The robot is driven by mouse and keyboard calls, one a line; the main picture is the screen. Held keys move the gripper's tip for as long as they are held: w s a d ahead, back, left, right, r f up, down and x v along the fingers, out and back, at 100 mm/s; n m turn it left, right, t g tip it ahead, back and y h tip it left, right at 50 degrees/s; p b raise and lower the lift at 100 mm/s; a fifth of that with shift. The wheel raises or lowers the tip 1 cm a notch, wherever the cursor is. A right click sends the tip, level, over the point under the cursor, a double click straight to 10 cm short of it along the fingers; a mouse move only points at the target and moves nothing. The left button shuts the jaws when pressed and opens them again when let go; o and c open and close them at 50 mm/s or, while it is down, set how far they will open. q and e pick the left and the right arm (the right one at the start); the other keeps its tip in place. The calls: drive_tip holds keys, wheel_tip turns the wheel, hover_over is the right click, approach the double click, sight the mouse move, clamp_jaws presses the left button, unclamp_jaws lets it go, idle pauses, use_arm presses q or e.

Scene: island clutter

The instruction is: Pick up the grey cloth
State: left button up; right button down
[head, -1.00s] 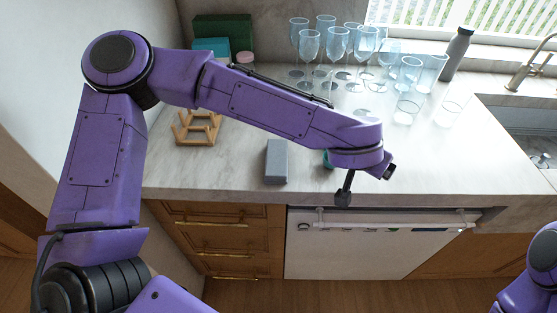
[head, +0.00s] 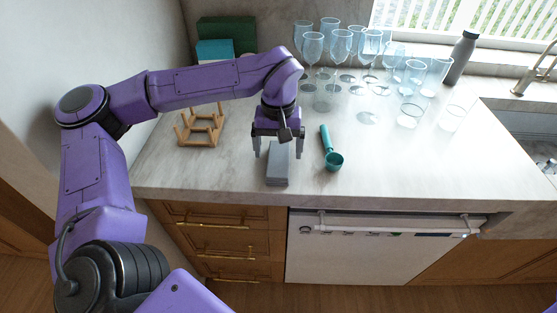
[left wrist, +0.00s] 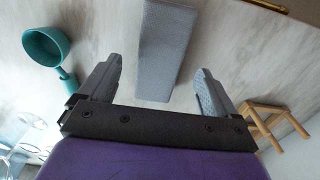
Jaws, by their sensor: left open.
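The grey cloth (head: 278,167) is a folded, narrow block lying on the marble counter near its front edge. It also shows in the left wrist view (left wrist: 165,45), ahead of the fingers and between their lines. My left gripper (head: 277,153) is open above the back end of the cloth, with one finger on each side. In the left wrist view the open jaws (left wrist: 155,85) are empty, and the cloth's near end reaches toward the gap between them. I cannot tell the exact height of the fingers over the counter. My right gripper is not in view.
A teal scoop (head: 331,157) lies just right of the cloth. A wooden rack (head: 201,128) stands to the left. Several clear glasses (head: 340,45) and a grey bottle (head: 461,58) stand at the back. The front right counter is clear.

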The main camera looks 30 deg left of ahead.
use_arm(q)
wheel_tip(320, 180, down, 3)
drive_tip(key=shift+r, duration=0.1)
drive_tip(key=c, duration=1.2)
drive_tip(key=shift+r, duration=0.1)
drive_tip(key=shift+c, duration=0.2)
wheel_tip(320, 180, up, 28)
drive_tip(key=p, duration=0.2)
drive_tip(key=shift+p, duration=0.3)
